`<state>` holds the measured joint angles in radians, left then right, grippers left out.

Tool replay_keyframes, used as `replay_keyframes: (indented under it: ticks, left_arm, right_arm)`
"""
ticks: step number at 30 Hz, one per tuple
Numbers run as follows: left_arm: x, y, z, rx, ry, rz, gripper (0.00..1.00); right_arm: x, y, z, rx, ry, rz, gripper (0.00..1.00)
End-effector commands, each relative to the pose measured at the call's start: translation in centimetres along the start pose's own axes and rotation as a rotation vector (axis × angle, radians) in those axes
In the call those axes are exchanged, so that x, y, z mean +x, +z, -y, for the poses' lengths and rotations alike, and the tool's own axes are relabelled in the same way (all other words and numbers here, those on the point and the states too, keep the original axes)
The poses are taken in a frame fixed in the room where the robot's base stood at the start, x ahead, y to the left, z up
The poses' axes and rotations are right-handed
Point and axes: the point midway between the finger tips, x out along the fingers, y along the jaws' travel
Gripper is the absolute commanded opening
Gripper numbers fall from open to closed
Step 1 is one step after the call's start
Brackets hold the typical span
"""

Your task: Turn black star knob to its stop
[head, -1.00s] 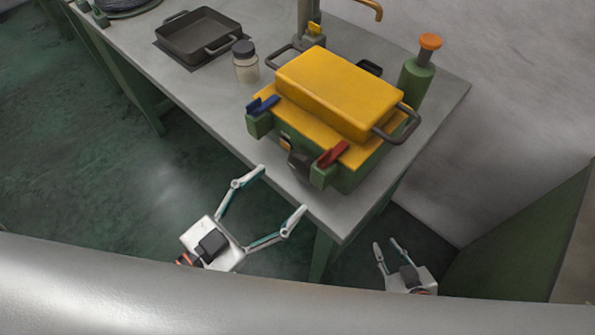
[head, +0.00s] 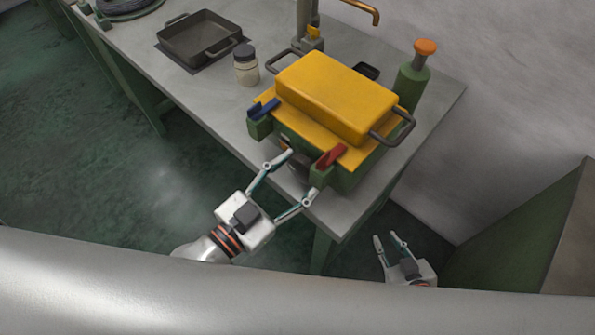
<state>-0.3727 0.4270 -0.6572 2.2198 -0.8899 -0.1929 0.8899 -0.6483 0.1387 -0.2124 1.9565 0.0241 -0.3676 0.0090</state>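The black star knob (head: 300,163) is on the front of the green and yellow machine (head: 333,97), between a blue lever (head: 263,108) and a red lever (head: 331,156). It is dark and partly hidden, so its turn angle cannot be told. My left gripper (head: 299,174) is open, with one fingertip to the left of the knob and the other below the red lever. I cannot tell whether either finger touches the knob. My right gripper (head: 385,240) is at the lower right, away from the machine, with its fingers apart and nothing between them.
The machine stands near the front corner of a grey bench (head: 221,100). A jar (head: 246,68), a dark tray (head: 199,39) and a green bottle with an orange top (head: 414,79) are on the bench. A green panel (head: 530,225) stands at the right.

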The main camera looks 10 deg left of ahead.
Motion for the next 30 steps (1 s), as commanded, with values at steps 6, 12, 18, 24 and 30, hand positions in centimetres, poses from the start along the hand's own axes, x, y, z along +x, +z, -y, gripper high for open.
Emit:
replay_keyframes:
  ticks: [6, 12, 18, 24, 30]
  left_arm:
    - [0.0, 0.0, 0.0, 0.001, 0.000, 0.000, 0.28]
    - [0.0, -0.1, 0.0, 0.028, 0.000, 0.000, 0.28]
    - [0.0, -0.1, 0.1, 0.126, -0.001, 0.000, 0.28]
    - [0.0, -0.2, 0.1, 0.274, -0.001, -0.001, 0.28]
    - [0.0, -0.2, 0.2, 0.421, -0.001, 0.000, 0.28]
  right_arm:
    - [0.0, -0.1, 0.0, 0.000, 0.000, -0.001, 0.24]
    - [-0.1, -0.6, -0.1, -0.001, 0.001, -0.007, 0.24]
    - [-0.4, -1.2, -0.2, -0.001, 0.002, -0.012, 0.24]
    - [-0.7, -1.8, -0.3, -0.002, 0.003, -0.014, 0.24]
    - [-1.0, -2.2, -0.4, -0.002, 0.003, -0.014, 0.24]
